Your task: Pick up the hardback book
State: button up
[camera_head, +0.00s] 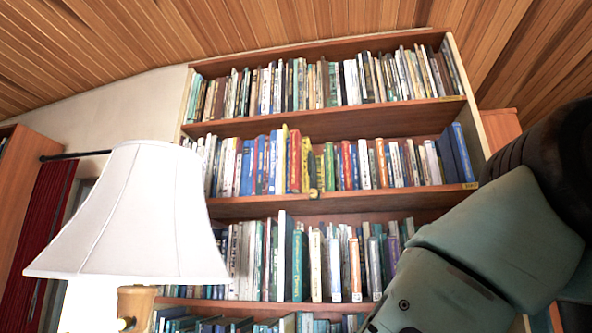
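A tall wooden bookcase (335,208) stands ahead, with several shelves packed with upright books. The middle shelf holds blue, red, yellow and white spines, among them a red book (294,160) and a blue book at the right end (462,152). I cannot tell which of these is the hardback book. My arm crosses the lower right of the view and covers part of the lower shelves. My gripper is out of the frame.
A lamp with a white shade (140,215) stands close on the left and hides part of the bookcase. A dark red curtain (40,235) hangs at the far left. The wood-plank ceiling (250,25) slopes overhead.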

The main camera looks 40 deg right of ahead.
aim_at(295, 157)
jog(key=i+j, duration=0.15)
jog(key=i, duration=0.3)
jog(key=i+z, duration=0.15)
jog(key=z, duration=0.25)
jog(key=i+j+z, duration=0.1)
jog(key=z, duration=0.3)
jog(key=i+j+z, duration=0.1)
jog(key=z, duration=0.3)
